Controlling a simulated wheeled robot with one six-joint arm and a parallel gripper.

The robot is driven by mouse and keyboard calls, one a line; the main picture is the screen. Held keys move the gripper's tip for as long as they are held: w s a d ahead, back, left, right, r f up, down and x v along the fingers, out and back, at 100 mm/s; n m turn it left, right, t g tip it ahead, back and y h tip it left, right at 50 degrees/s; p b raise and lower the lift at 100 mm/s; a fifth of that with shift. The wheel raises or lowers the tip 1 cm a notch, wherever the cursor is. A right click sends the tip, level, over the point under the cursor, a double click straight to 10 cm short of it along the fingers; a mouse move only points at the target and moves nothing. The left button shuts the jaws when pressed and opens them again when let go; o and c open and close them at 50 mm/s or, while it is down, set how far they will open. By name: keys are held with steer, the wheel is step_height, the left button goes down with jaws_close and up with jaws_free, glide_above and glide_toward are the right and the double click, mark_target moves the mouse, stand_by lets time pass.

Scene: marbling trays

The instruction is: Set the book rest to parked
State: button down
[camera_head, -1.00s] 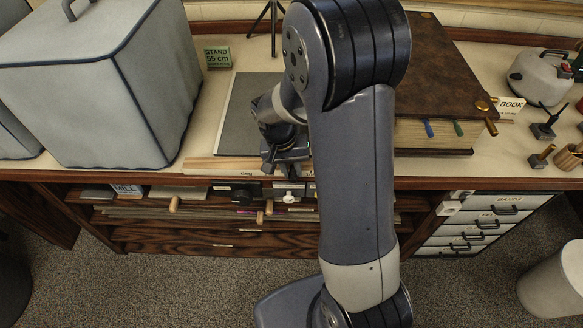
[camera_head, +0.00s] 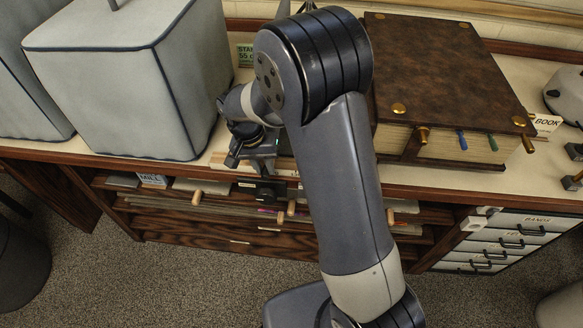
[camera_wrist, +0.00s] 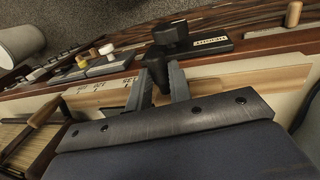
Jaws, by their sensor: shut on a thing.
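My gripper (camera_wrist: 160,88) is shut on a black knob (camera_wrist: 157,66) in the wrist view. In the head view my gripper (camera_head: 252,152) is at the bench's front edge, left of the book, partly hidden by my arm. The thick brown book (camera_head: 440,65) lies closed on the bench, with brass pegs along its front. A "BOOK" sign (camera_head: 546,122) stands at its right. I cannot tell which part is the book rest; my arm covers the bench left of the book.
A grey covered box (camera_head: 130,85) stands left of my gripper, with a green stand sign (camera_head: 245,52) behind. Below the bench are shelves with wooden pegs, and white drawers (camera_head: 490,245). A black block (camera_wrist: 170,33) sits close beyond the knob.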

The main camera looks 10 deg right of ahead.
steer(key=w+a, duration=0.1)
steer(key=a, duration=0.2)
steer(key=w+a, duration=0.1)
steer(key=a, duration=0.3)
steer(key=w+a, duration=0.1)
steer(key=a, duration=0.2)
steer(key=shift+w+a+p, duration=0.25)
steer(key=shift+a+p, duration=0.1)
steer(key=shift+r, duration=0.1)
steer(key=c, duration=1.3)
jaws_free()
steer(key=shift+a, duration=0.15)
step_height(320, 180, up, 10)
steer(key=a, duration=0.2)
steer(key=shift+w+r, duration=0.25)
steer(key=shift+w, duration=0.1)
steer(key=shift+f, duration=0.1)
